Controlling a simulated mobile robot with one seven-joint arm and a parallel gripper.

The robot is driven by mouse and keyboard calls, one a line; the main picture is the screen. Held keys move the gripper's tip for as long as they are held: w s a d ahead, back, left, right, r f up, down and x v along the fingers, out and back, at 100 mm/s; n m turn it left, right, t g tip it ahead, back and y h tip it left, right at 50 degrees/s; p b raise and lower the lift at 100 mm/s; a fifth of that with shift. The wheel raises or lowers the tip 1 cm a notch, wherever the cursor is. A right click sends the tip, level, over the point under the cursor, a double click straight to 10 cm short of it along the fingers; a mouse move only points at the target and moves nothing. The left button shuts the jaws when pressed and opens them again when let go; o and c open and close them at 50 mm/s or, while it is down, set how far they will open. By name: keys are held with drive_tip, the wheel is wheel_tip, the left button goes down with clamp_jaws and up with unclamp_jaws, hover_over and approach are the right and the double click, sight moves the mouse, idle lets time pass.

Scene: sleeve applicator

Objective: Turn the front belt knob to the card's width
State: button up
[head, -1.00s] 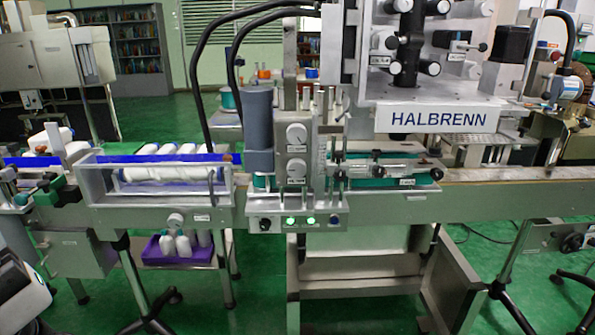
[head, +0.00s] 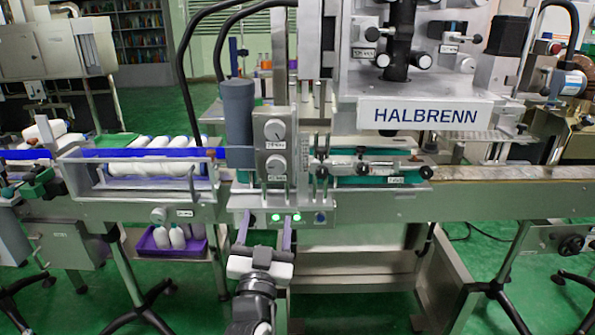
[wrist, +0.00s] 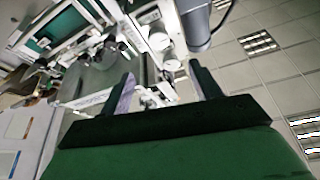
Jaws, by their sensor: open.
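On the applicator's front panel (head: 275,186) are two round light knobs, an upper knob (head: 275,130) and a lower knob (head: 276,166), each with a small label. Another light knob (head: 158,215) sits on the conveyor front at left. The labels are too small to read, so I cannot tell which knob is the front belt knob. I cannot make out the card. My gripper (head: 265,228) is open and empty, fingers pointing up, in front of and below the panel. In the wrist view, my gripper (wrist: 161,72) frames blurred machine parts between its fingers, with pale round knobs (wrist: 160,40) just beyond.
Lit green buttons (head: 275,218) and a dark button (head: 320,217) are just by my fingertips. A grey cylinder (head: 238,112) stands left of the panel. A clear-walled trough (head: 85,185) holds white bottles at left. Steel legs and a sloped plate (head: 455,275) stand at lower right.

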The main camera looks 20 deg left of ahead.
sight(276, 168)
drive_tip(key=p+x, duration=0.3)
drive_tip(key=x, duration=1)
drive_tip(key=shift+w+p, duration=0.4)
drive_tip(key=c, duration=1)
drive_tip(key=shift+d+r+n+p, duration=0.1)
drive_tip(key=shift+n+p, duration=0.3)
drive_tip(key=shift+p, duration=0.1)
